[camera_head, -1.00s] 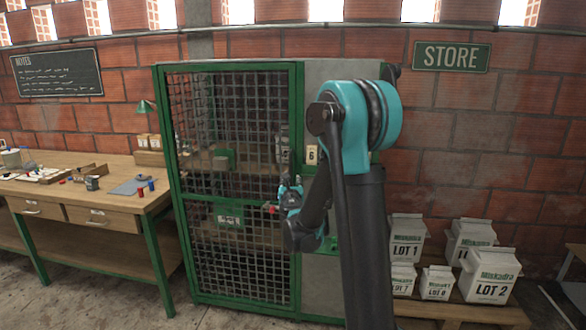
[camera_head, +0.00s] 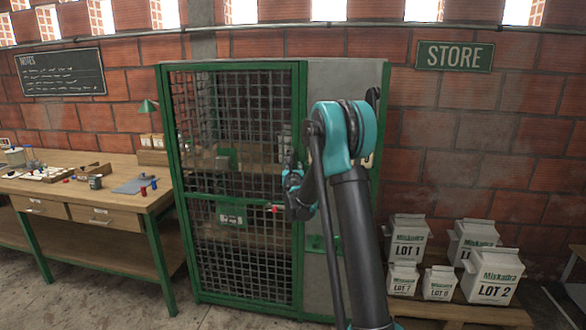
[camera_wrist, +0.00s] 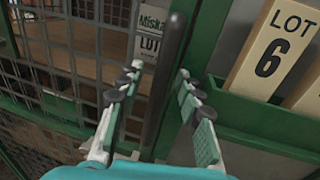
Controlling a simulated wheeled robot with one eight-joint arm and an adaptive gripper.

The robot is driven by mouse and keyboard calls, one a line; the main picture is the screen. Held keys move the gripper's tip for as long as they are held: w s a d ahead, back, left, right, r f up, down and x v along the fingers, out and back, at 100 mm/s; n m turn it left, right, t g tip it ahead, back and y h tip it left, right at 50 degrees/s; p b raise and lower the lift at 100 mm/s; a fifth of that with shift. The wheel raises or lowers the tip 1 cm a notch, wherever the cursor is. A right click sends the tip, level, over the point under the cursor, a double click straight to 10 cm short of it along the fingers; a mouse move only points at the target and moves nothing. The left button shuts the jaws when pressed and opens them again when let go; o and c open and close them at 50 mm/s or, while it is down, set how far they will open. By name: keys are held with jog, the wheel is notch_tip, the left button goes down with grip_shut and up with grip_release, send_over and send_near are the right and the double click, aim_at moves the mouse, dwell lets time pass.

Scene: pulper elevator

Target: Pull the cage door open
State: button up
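The cage door (camera_head: 232,200) is a green frame filled with wire mesh, and it looks closed in the head view. Its mesh also shows at the left of the wrist view (camera_wrist: 50,95). My gripper (camera_head: 291,172) is in front of the door's right edge, partly hidden by my arm. In the wrist view my gripper (camera_wrist: 160,82) is open, one finger on each side of a dark upright bar (camera_wrist: 168,75), which looks like the door handle. I cannot tell whether either finger touches it. A red-tipped part (camera_head: 272,209) shows on the door's middle rail.
A "LOT 6" card (camera_wrist: 270,50) stands in a green holder (camera_wrist: 262,122) right of the bar. A wooden workbench (camera_head: 125,200) is left of the cage. White lot boxes (camera_head: 407,238) sit on a low platform at right. Floor in front of the bench is bare.

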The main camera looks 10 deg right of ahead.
jog(key=shift+c, duration=0.6)
grip_shut()
jog(key=shift+s+a, duration=0.1)
